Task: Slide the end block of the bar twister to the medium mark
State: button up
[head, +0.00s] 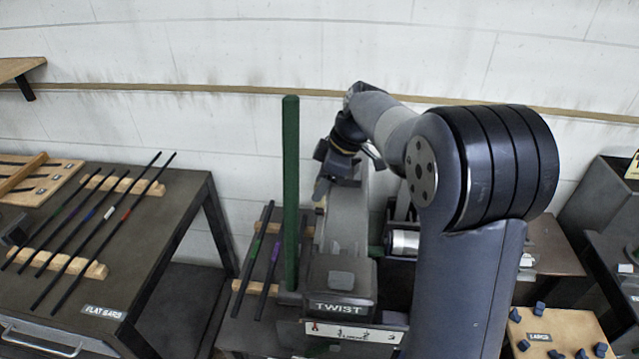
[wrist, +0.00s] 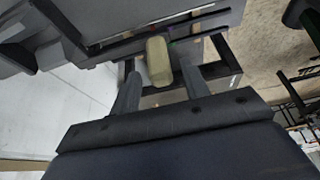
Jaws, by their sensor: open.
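The bar twister (head: 341,306) stands in the middle of the head view, with a TWIST label on its front and a long grey bed running back from it. My gripper (head: 335,172) is over the far end of that bed, pointing down. In the wrist view a pale yellow knob (wrist: 158,62) lies between the fingertips of my open gripper (wrist: 160,76), with space on both sides. The knob appears to belong to the end block, but the block itself is mostly hidden by my arm. I cannot make out the medium mark.
A green upright post (head: 290,190) rises left of the twister. Dark bars (head: 270,258) lie on wooden rests beside it. A bench (head: 150,215) with several flat bars stands at left. A pegboard tray (head: 560,335) is at lower right. The wall (head: 180,120) is behind.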

jog(key=shift+a+f, duration=0.3)
jog(key=shift+f, duration=0.35)
jog(key=shift+c, duration=0.5)
grip_shut()
